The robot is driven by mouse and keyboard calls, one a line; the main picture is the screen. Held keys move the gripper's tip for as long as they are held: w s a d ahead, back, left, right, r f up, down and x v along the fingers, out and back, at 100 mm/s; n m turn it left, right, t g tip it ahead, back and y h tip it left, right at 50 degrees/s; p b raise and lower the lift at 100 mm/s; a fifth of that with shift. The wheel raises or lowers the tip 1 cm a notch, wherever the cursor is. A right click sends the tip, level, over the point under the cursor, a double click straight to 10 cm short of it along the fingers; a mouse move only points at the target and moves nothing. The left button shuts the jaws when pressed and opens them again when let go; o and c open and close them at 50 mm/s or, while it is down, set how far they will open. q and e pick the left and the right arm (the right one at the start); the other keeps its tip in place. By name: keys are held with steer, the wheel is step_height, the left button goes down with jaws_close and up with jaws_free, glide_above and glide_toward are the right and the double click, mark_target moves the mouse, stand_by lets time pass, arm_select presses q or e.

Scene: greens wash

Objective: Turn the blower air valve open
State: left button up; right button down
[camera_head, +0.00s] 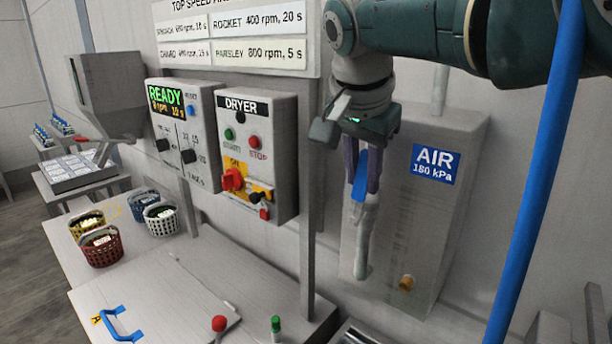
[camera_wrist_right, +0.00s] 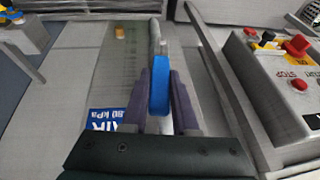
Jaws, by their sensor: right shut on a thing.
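The blue valve handle (camera_head: 359,178) is on a pale vertical pipe (camera_head: 364,235) in front of the grey panel with the blue AIR 150 kPa label (camera_head: 436,164). My right gripper (camera_head: 362,182) comes down from above and is shut on the blue handle. In the right wrist view the handle (camera_wrist_right: 159,85) stands between the two purple fingers (camera_wrist_right: 160,105), in line with the pipe. The handle looks roughly parallel to the pipe. The fingers hide part of the handle and the valve body. My left gripper is not in view.
A blue pole (camera_head: 540,170) crosses the right side. Several baskets (camera_head: 102,246) stand on the left bench. A lid with a blue handle (camera_head: 118,325) is in front.

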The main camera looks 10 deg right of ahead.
steer(key=c, duration=0.7)
jaws_free()
steer(key=shift+s+a+r+p, duration=0.1)
steer(key=shift+r+p, duration=0.4)
steer(key=shift+p, duration=0.05)
steer(key=shift+p+v, duration=0.8)
steer(key=shift+v, duration=0.2)
steer(key=b, duration=0.3)
glide_toward(364, 163)
steer(key=shift+x, duration=1.1)
